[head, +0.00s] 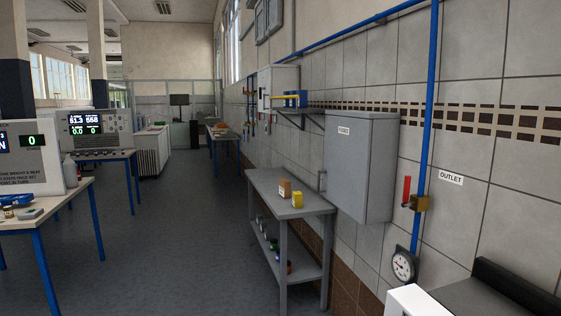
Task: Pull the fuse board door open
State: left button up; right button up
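The fuse board is a grey metal box (372,165) on the tiled wall, right of the middle in the head view. Its door (345,165) carries a small white label and looks shut, flush with the box. The inside of the box is hidden. Neither of my grippers is in view.
A grey two-level table (268,184) stands below and left of the box, bearing an orange-brown box (285,189) and a yellow container (297,200). A blue pipe with a red valve lever (407,190) and a gauge (403,265) is to its right. The central floor is clear.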

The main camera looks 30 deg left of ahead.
aim_at(346, 171)
jog(key=u, duration=0.6)
jog(key=i+j, duration=0.75)
jog(key=i, duration=0.15)
jog(key=i+j+z, duration=0.15)
jog(key=i+j, duration=0.55)
jog(key=i, duration=0.2)
